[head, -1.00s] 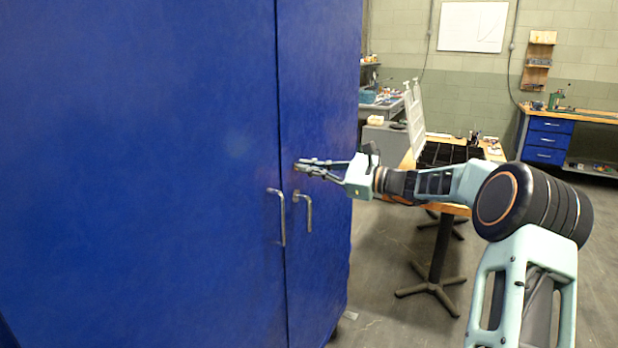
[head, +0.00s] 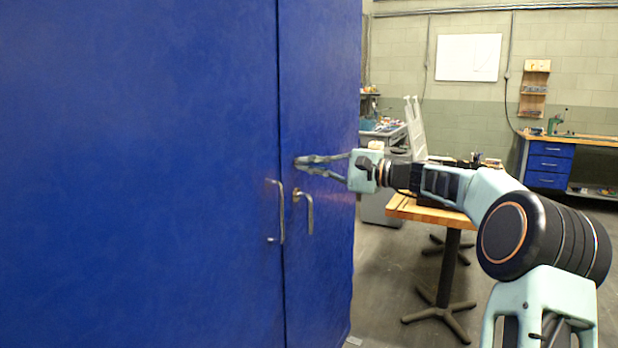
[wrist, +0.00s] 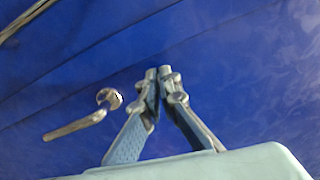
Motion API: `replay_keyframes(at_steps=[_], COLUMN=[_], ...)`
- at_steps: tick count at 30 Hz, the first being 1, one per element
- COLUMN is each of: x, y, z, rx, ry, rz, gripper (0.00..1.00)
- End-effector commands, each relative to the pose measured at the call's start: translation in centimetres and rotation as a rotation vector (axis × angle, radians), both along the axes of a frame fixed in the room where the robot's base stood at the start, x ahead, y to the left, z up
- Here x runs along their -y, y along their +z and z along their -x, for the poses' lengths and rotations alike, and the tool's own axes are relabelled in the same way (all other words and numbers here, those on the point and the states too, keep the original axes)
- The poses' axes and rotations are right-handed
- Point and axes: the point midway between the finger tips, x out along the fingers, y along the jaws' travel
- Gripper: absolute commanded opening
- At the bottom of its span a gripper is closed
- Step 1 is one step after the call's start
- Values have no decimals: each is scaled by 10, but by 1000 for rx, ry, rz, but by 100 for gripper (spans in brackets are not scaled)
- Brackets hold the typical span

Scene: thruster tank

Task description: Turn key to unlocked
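A tall blue cabinet (head: 150,180) with two doors fills the left of the head view. My gripper (head: 299,162) is at the right door, just above its lever handle (head: 308,212). In the wrist view my gripper's fingertips (wrist: 159,73) are pinched together close to the blue door. The key is hidden by the fingertips, which appear shut on it at the door face. The lever handle also shows left of the fingers in the wrist view (wrist: 85,122).
A bar handle (head: 281,212) is on the left door beside the seam. A wood-topped table (head: 430,211) stands behind my arm to the right. A workbench with blue drawers (head: 549,164) is farther back. Floor shows between them.

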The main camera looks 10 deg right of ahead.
Motion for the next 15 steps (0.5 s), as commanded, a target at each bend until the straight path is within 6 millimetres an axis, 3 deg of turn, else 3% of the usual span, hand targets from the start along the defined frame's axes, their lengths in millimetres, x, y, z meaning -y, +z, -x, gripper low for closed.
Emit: replay_keyframes(at_steps=[15], x=[0], y=[-2], z=[0], rx=[147], ry=[0], rz=[108], gripper=[0])
